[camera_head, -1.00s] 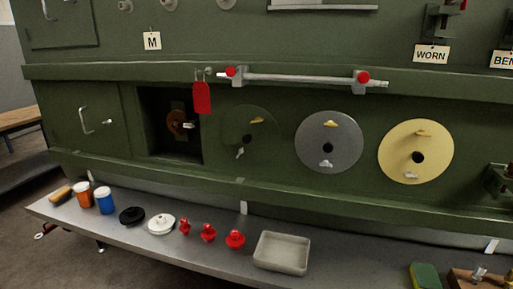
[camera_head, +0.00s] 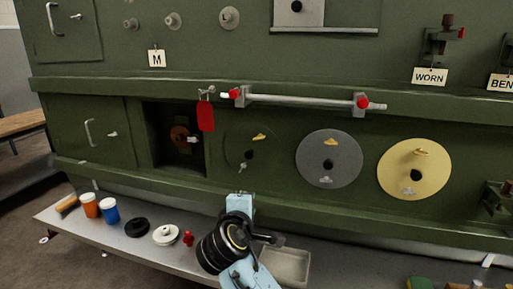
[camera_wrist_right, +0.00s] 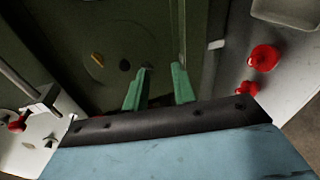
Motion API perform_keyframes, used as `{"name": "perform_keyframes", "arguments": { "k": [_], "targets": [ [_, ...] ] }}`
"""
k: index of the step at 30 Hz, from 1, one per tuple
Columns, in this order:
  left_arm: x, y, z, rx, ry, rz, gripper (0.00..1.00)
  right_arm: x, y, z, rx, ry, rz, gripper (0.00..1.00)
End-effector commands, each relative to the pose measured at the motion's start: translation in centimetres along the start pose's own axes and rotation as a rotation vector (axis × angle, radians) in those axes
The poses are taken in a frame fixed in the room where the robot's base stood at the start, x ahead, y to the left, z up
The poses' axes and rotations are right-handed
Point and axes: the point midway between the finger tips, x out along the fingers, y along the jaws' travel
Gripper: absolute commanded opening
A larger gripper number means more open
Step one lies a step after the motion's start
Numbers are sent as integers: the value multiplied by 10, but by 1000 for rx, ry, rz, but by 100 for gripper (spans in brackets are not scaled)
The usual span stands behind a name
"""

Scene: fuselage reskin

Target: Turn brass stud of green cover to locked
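The green cover (camera_head: 236,150) is a round disc on the green panel with a dark centre hole. Its brass stud (camera_head: 260,137) sits above the hole, its wing lying nearly sideways. A silver stud (camera_head: 243,167) is below the hole, its wing slanted. My right gripper (camera_head: 240,195) is just below this cover, its fingers hard to make out there. In the right wrist view its green fingers (camera_wrist_right: 159,87) are apart and empty, pointing at the cover. My left gripper is not in view.
A grey cover (camera_head: 329,158) and a yellow cover (camera_head: 414,169) are to the right. A red tag (camera_head: 206,116) hangs above, beside a rod (camera_head: 300,99) with red knobs. Below, a shelf (camera_head: 75,222) holds cups, caps and a tray (camera_head: 288,265), partly behind my arm.

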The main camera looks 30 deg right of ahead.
Motion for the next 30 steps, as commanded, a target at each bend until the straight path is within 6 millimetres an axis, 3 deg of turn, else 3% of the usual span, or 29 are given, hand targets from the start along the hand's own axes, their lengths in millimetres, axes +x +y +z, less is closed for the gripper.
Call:
{"name": "perform_keyframes", "arguments": {
  "k": [3, 6, 9, 14, 30],
  "targets": [
    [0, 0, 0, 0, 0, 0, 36, 2, 52, -12, -93, -52, 124, 26],
    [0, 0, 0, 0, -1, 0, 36, 0, 85, -18, -163, -98, 204, 26],
    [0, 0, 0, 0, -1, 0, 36, -1, 103, -20, -202, -127, 246, 26],
    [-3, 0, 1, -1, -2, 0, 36, 10, 112, -19, -218, -139, 259, 26],
    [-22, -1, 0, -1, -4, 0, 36, 109, 138, -8, -214, -136, 255, 26]
  ]
}}
